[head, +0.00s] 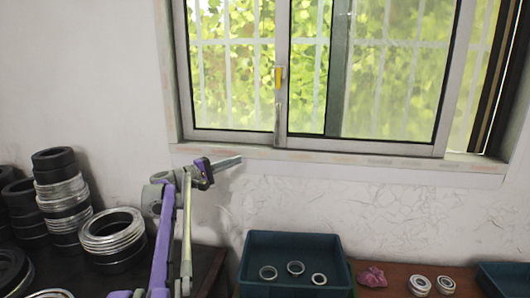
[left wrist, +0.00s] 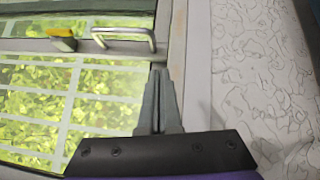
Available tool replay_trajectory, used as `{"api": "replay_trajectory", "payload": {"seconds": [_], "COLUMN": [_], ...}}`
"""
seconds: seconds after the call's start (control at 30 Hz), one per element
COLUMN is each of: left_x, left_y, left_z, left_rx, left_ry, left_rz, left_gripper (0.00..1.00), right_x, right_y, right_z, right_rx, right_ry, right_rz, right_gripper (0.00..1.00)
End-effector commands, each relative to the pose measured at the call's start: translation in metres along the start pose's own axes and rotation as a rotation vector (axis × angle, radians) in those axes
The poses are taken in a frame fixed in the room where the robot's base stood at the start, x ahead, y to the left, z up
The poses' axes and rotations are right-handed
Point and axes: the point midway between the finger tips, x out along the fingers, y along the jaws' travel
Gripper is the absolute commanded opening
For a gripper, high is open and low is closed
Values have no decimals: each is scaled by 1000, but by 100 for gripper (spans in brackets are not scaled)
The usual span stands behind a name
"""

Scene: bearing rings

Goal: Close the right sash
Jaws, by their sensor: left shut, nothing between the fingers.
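The right sash (head: 452,70) has a pale frame and stands shifted left. Its left stile carries a yellow latch (head: 278,78) and a metal bar handle (head: 277,115). A strip of outdoors shows between its right edge and the window's right jamb. My left gripper (head: 240,160) is below the sill line, lower left of the handle, shut and empty. In the left wrist view its fingers (left wrist: 161,75) are together, pointing toward the window and apart from the handle (left wrist: 125,38). The yellow latch (left wrist: 61,38) shows beside it. My right gripper is not in view.
The sill (head: 330,158) runs under the window. Stacked bearing rings (head: 60,195) stand at left. The space before the glass is clear.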

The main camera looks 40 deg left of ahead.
Motion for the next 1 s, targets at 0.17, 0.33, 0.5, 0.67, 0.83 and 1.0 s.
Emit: {"api": "replay_trajectory", "payload": {"seconds": [0.17,0.33,0.5,0.67,0.83,1.0], "left_x": [-2,26,64,96,111,119], "left_y": [10,12,14,16,14,15], "left_z": [-14,-14,-13,-14,6,13], "left_rx": [-8,-9,-9,-8,-9,-8], "left_ry": [11,9,8,9,10,12], "left_rz": [43,43,42,42,41,41], "left_gripper": [0,0,0,0,0,0], "right_x": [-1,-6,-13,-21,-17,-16], "right_y": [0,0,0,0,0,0], "right_z": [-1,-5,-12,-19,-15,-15], "right_rx": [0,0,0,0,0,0], "right_ry": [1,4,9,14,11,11], "right_rz": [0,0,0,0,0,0], "right_gripper": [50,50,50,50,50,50]}}
